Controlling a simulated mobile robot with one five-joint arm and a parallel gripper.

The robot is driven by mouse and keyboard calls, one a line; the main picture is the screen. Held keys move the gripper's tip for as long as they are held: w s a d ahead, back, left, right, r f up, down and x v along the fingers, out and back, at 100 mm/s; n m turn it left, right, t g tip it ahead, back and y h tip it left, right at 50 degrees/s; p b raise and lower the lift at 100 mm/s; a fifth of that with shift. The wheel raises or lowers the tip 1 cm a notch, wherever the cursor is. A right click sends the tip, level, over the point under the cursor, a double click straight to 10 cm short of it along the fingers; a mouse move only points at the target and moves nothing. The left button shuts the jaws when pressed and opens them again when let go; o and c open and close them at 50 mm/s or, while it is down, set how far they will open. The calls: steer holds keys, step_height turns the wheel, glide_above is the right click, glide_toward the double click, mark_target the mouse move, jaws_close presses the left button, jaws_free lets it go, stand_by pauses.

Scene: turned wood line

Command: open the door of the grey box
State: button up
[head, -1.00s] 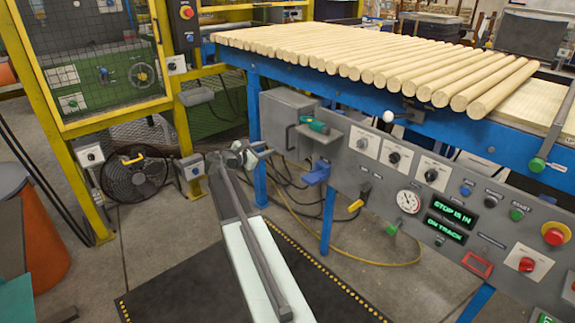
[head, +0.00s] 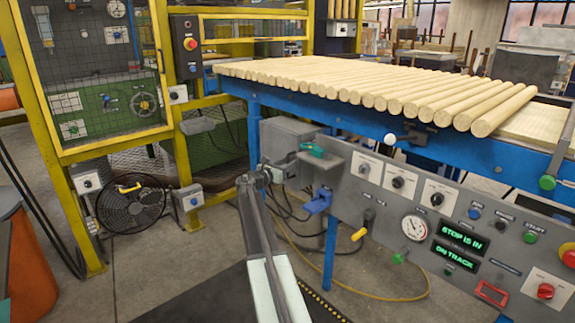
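The grey box (head: 287,134) hangs under the blue-framed table, at the left end of the control panel. Its door appears to be shut, and its lower front is partly hidden behind my gripper and a small grey shelf. My gripper (head: 268,172) is at the lower left of the box's front, at the end of my arm reaching up from the bottom of the picture. Its fingers are small and dark against the box and cables, so I cannot tell how far apart they are or whether they touch the box.
A teal-handled tool (head: 312,150) lies on the small grey shelf (head: 325,158) right of the box. A blue hook-like part (head: 318,202) sticks out below. The control panel (head: 400,210) extends right. A black fan (head: 132,204) stands on the floor at left. Cables hang below the box.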

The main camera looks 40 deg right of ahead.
jaws_close()
stand_by(1.4)
